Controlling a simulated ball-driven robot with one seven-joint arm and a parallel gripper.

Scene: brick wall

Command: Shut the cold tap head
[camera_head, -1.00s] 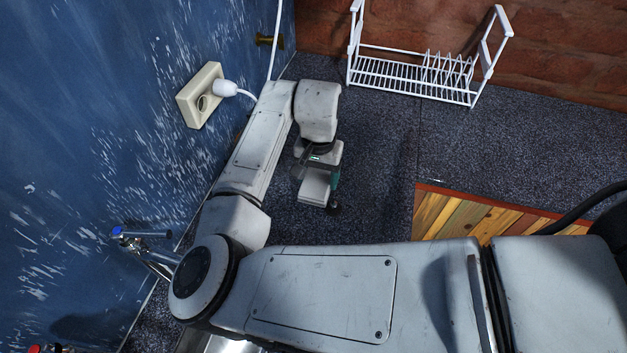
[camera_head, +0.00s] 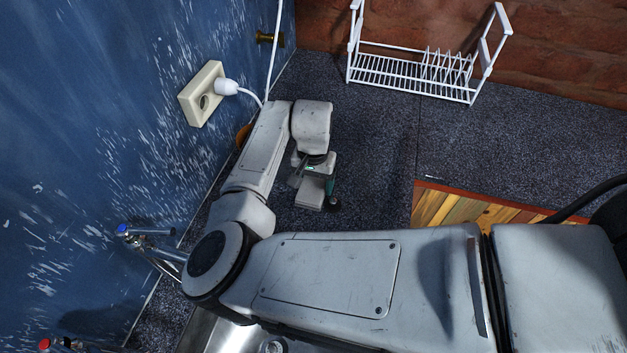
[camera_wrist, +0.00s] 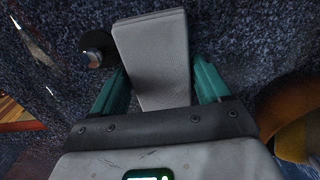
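The cold tap head (camera_head: 122,230), with a blue cap, is on the blue wall at lower left in the head view. A chrome bar and pipe run right from it, partly behind my arm. My gripper (camera_head: 322,200) points down above the dark counter, well right of and beyond the tap. In the wrist view, its teal fingers (camera_wrist: 160,85) stand either side of a pale grey block (camera_wrist: 150,40). I cannot tell whether they grip the block. The tap head is not visible in the wrist view.
A red-capped tap head (camera_head: 44,344) is at the bottom left. A socket with a plug (camera_head: 202,94) is on the wall. A white dish rack (camera_head: 412,75) stands at the back. A wooden board (camera_head: 465,207) lies right. An orange object (camera_head: 243,136) is behind my arm.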

